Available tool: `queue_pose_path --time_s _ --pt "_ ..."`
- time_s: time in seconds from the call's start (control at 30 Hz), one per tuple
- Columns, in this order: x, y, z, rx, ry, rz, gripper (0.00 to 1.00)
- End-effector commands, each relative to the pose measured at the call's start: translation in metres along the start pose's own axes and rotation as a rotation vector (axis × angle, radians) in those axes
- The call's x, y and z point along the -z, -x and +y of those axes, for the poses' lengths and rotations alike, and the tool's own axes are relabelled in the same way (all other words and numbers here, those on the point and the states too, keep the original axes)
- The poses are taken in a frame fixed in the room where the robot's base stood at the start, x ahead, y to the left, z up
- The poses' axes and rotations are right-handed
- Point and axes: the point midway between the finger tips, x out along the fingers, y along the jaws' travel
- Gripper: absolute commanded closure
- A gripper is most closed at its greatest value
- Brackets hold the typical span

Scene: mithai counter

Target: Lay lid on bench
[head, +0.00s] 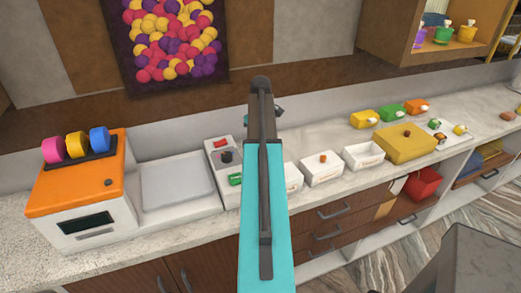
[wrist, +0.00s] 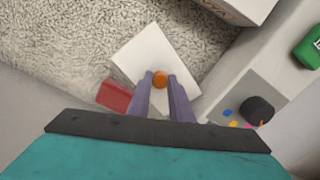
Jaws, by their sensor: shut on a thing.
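A white square lid (wrist: 138,58) with a round orange knob (wrist: 160,79) is in the middle of the wrist view. My gripper (wrist: 160,84) has its two grey-purple fingers shut on the knob. The lid is over the pale speckled bench (wrist: 60,45); I cannot tell whether it touches the bench or hangs a little above it. In the head view my teal arm hides the lid and the fingers. The bench (head: 315,143) runs across the head view.
A control panel (wrist: 250,88) with a black knob is right of the lid. A red piece (wrist: 115,96) lies beside the lid. A white box (wrist: 240,8) is at the top. White boxes (head: 321,168) and a yellow box (head: 405,145) stand along the bench.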

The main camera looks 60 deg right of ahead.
Motion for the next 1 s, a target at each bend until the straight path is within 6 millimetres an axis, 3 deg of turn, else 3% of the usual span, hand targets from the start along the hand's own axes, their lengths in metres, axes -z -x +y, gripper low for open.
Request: queue_pose_path --time_s 0.33,0.87,0.9,1.0 --pt "-0.001 -0.029 -0.001 0.001 0.000 -0.001 1.00" --pt "0.000 -0.036 -0.001 0.000 0.000 0.000 1.00" --pt "0.000 -0.035 -0.001 0.000 0.001 0.000 0.74" --pt "0.000 -0.035 -0.001 0.000 0.001 0.000 0.62"
